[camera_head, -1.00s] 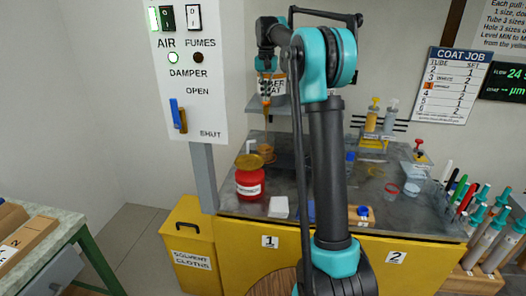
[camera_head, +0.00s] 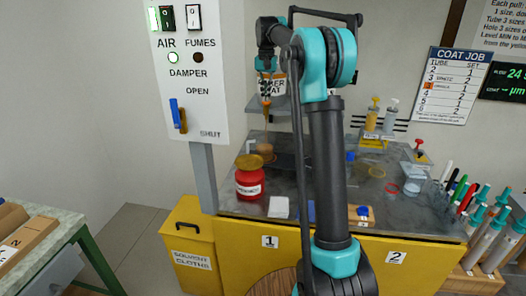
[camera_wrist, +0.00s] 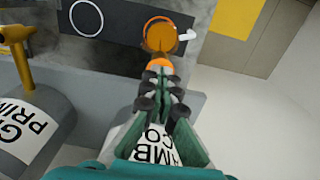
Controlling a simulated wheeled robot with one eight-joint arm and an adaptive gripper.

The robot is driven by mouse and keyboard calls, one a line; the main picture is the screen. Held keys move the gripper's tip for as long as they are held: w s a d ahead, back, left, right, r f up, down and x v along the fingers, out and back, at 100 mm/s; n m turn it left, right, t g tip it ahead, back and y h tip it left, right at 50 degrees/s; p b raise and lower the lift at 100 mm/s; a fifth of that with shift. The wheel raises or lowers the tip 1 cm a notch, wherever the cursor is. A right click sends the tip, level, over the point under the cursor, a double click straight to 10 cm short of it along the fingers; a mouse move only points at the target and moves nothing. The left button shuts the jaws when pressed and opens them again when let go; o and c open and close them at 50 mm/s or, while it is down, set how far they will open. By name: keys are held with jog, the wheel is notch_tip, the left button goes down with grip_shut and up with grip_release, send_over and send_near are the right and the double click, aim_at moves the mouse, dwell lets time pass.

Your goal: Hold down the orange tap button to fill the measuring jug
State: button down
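The amber coat tank (camera_head: 279,88) stands on a shelf behind my gripper (camera_head: 266,76); its label also shows between the finger links in the wrist view (camera_wrist: 160,146). In the wrist view my gripper (camera_wrist: 160,76) has its fingertips drawn together, with nothing seen between them. The tips are right at the orange tap button (camera_wrist: 158,63), partly hiding it; they appear to touch it. The measuring jug (camera_wrist: 160,36) is beyond the tips, its round mouth amber inside and its pale handle to the right. In the head view the jug (camera_head: 267,150) stands under the tap and looks amber.
A grey primer tank (camera_wrist: 35,120) with its own tap is left of my gripper in the wrist view. A red pot (camera_head: 250,182) with an amber lid stands at the bench's front left. Bottles, small cups and a pen rack (camera_head: 466,195) are to the right.

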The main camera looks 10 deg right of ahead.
jog(key=shift+r, duration=0.1)
notch_tip(320, 180, up, 7)
jog(key=shift+f, duration=0.1)
dwell(0.3)
jog(key=shift+s, duration=0.1)
